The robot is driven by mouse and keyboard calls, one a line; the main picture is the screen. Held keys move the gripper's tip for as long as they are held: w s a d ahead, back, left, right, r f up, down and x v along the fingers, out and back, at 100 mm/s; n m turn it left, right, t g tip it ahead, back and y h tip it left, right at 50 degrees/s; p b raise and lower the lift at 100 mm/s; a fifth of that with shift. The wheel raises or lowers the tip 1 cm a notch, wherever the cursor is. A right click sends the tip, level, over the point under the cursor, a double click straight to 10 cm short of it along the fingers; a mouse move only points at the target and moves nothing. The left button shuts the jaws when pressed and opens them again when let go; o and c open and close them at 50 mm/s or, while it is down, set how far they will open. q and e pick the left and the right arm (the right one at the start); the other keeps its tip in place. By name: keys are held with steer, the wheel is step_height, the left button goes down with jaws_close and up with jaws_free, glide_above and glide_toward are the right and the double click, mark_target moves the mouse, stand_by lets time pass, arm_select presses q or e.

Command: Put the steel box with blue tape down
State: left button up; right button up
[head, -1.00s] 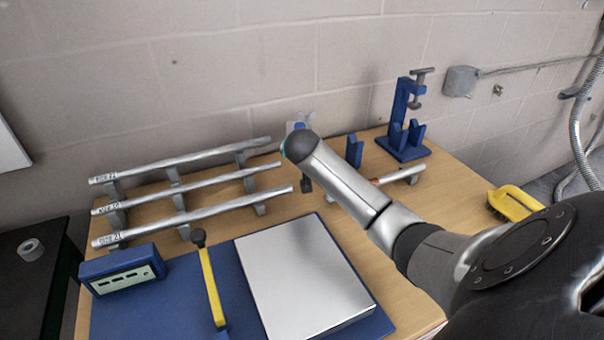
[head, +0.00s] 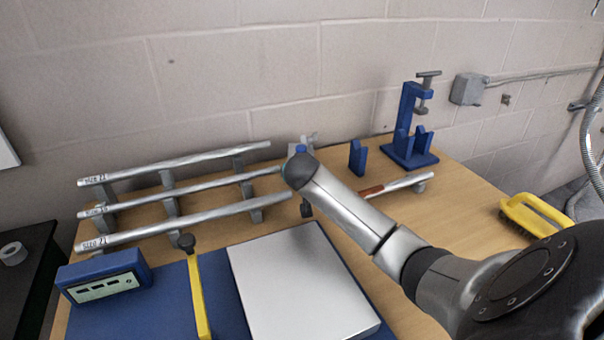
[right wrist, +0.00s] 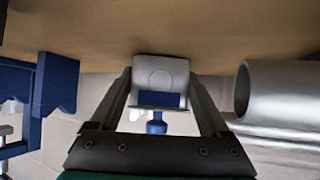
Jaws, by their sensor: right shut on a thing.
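The steel box with blue tape (right wrist: 160,72) is between the two fingers of my right gripper (right wrist: 160,92) in the right wrist view, where the picture is upside down. The gripper is shut on it. The blue tape shows as a dark blue band across the box. The box is close to the wooden table surface (right wrist: 215,30); I cannot tell whether it touches. In the head view my right wrist hides most of the gripper and box, near the right ends of the pipes. My left gripper is not in view.
Several labelled steel pipes (head: 190,188) lie on grey supports at the left. A blue clamp stand (head: 408,150) and a blue V-block (head: 357,157) stand behind. A yellow brush (head: 535,213) is right.

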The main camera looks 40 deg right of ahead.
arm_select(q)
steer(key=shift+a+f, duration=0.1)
arm_select(e)
steer(key=shift+f, duration=0.2)
steer(key=o, duration=1.3)
steer(key=shift+r, duration=0.15)
steer(key=p+v, duration=0.2)
steer(key=v, duration=0.5)
steer(key=shift+w+p, duration=0.2)
steer(key=shift+p, duration=0.1)
steer(key=p+v, duration=0.1)
steer(key=v, duration=0.3)
steer(key=shift+s+a+r, duration=0.1)
steer(key=shift+s+r, duration=0.1)
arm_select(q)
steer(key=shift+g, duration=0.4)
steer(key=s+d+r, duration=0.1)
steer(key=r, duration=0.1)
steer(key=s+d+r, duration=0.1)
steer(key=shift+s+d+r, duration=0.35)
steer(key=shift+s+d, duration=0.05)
arm_select(e)
steer(key=shift+s+a+r, duration=0.2)
steer(key=shift+s+a, duration=0.05)
steer(key=shift+s, duration=0.05)
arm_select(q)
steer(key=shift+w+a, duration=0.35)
